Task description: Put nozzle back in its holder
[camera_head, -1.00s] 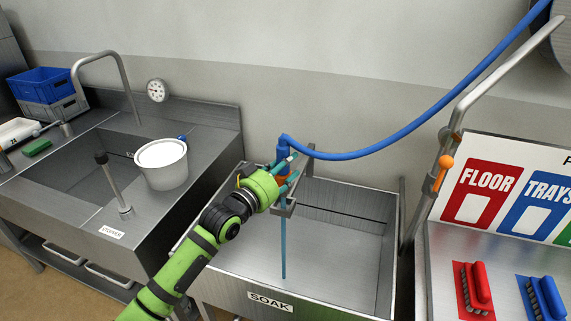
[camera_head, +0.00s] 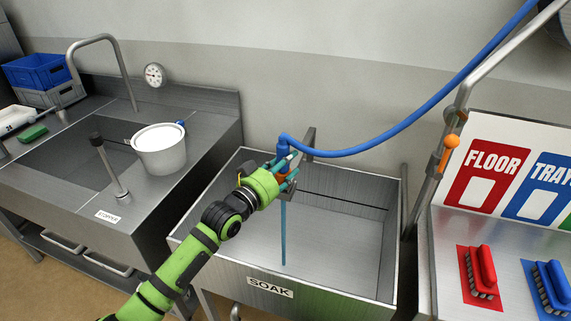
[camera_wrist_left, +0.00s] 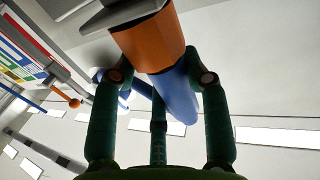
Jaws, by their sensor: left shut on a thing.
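The blue nozzle (camera_head: 284,152) has an orange collar (camera_head: 284,169) and hangs from a blue hose over the soak sink. My left gripper (camera_head: 288,172) is shut on it. In the left wrist view, my teal fingers (camera_wrist_left: 160,95) flank the blue body (camera_wrist_left: 178,90) just past the orange collar (camera_wrist_left: 152,40). A grey bracket (camera_head: 308,140), apparently the holder, sticks out from the wall right at the nozzle; its front end is partly hidden, so I cannot tell whether the nozzle is seated. A thin teal-blue column (camera_head: 283,235), water or a rod, runs below. My right gripper is out of view.
The soak sink (camera_head: 340,290) lies below. A sink with a white bucket (camera_head: 160,150) and a stopper post (camera_head: 108,168) is to the left. A steel pipe with an orange lever (camera_head: 449,145) and brushes (camera_head: 480,272) are to the right. The hose (camera_head: 400,125) arcs up right.

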